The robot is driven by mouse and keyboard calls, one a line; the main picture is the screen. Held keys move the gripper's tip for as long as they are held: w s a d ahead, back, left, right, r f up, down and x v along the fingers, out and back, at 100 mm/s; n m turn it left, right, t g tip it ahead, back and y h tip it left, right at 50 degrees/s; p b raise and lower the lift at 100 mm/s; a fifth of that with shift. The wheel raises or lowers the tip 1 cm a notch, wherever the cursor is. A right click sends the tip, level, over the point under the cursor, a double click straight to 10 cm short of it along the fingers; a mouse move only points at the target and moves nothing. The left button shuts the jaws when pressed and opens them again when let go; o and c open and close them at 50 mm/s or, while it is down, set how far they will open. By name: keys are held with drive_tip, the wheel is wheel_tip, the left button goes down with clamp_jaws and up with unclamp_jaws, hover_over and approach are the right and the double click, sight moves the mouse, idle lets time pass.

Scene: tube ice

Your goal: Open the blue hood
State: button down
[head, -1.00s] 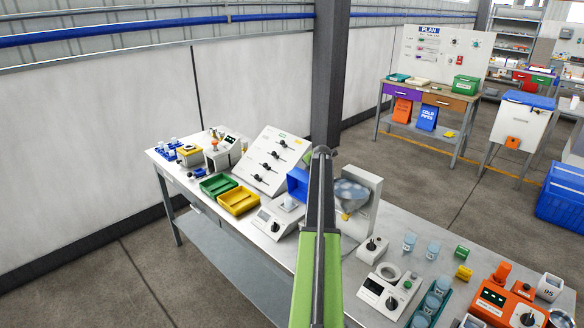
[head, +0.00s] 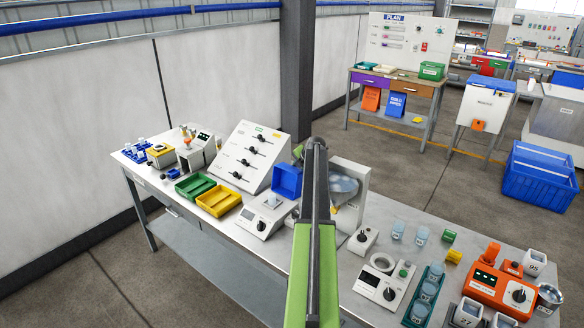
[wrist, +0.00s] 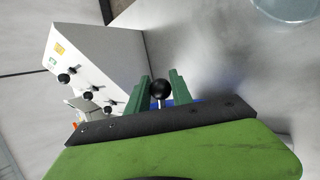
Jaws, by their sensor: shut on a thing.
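The blue hood (head: 287,180) is at the back of a small white bench device (head: 264,222). It looks tipped back, with its hollow inside facing the head camera. In the wrist view, my gripper (wrist: 161,90) has its two green fingers on either side of a black ball knob (wrist: 160,88) and is shut on it. In the head view my arm covers the area right of the hood, and the fingers cannot be made out.
A white sloped panel with black knobs (head: 246,152) stands left of the hood. Green (head: 194,186) and yellow (head: 218,200) trays lie in front of it. A white stand with a clear round part (head: 347,187) is close on the right. Cups and an orange device (head: 500,287) fill the right.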

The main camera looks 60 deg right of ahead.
drive_tip(key=shift+s+f, duration=0.15)
drive_tip(key=shift+s, duration=0.35)
drive_tip(key=c, duration=1.2)
unclamp_jaws()
drive_tip(key=shift+w+a, duration=0.1)
drive_tip(key=shift+w, duration=0.05)
drive_tip(key=shift+o, duration=0.3)
drive_tip(key=shift+a+r, duration=0.1)
drive_tip(key=shift+r, duration=0.1)
drive_tip(key=shift+w, duration=0.25)
drive_tip(key=shift+s+a+r+p, duration=0.1)
drive_tip(key=shift+a+r+p, duration=0.05)
drive_tip(key=shift+r+p, duration=0.2)
drive_tip(key=p+v, duration=1.3)
drive_tip(key=v, duration=0.3)
drive_tip(key=shift+s+r, duration=0.2)
drive_tip(key=shift+s, duration=0.2)
drive_tip(key=shift+a, duration=0.1)
